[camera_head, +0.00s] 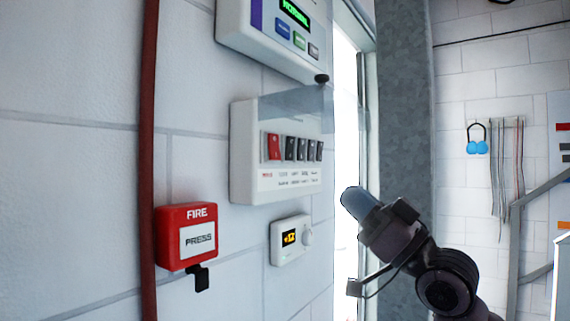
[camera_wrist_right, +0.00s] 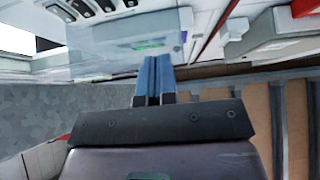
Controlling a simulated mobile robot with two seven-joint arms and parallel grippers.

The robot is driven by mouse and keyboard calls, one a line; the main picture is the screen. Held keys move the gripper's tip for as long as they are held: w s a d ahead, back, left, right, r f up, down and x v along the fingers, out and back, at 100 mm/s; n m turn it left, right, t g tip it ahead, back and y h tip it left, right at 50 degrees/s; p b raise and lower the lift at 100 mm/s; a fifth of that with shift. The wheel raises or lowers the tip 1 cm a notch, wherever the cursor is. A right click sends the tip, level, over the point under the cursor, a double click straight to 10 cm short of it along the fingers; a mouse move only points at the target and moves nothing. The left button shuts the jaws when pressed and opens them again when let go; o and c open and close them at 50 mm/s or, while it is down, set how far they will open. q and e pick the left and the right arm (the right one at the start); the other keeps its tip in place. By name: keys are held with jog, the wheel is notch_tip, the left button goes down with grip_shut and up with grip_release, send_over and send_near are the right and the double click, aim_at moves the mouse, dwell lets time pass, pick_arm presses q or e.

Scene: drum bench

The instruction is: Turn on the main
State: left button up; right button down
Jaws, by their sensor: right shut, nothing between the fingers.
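The switch panel (camera_head: 240,180) is a white box on the wall in the head view. It holds a red switch (camera_head: 273,147) at the left end of a row of black switches (camera_head: 303,149). The red one seems to carry the main label, but the print is too small to be sure. A clear cover (camera_head: 295,103) sticks out above the switches, raised. My right gripper (camera_head: 352,199) is shut and empty, right of and below the panel, apart from it. Its blue fingers also show in the right wrist view (camera_wrist_right: 154,78). My left gripper is out of view.
A display box (camera_head: 240,38) hangs above the panel. A thermostat (camera_head: 290,240) and a red fire box (camera_head: 187,237) are below it. A red pipe (camera_head: 148,150) runs down the wall at left. A bright opening and grey post (camera_head: 402,110) stand at right.

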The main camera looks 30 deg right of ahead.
aim_at(276, 153)
jog(key=p+x, duration=0.1)
jog(key=x, duration=0.3)
jog(key=f+p+x, duration=0.1)
jog(key=x, duration=0.3)
jog(key=w+p+x, duration=0.1)
jog(key=x, duration=0.3)
jog(key=shift+w+a+f+p, duration=0.25)
jog(key=shift+a+f+p, duration=0.05)
jog(key=shift+a+p, duration=0.1)
jog(key=shift+w+a, duration=0.15)
jog(key=shift+w, duration=0.25)
jog(key=shift+f, duration=0.1)
jog(key=shift+w+a+f+t+b, duration=0.1)
jog(key=shift+w+f+t+b, duration=0.1)
jog(key=shift+w+t+b, duration=0.3)
jog(key=shift+s+r, duration=0.15)
jog(key=shift+s, duration=0.1)
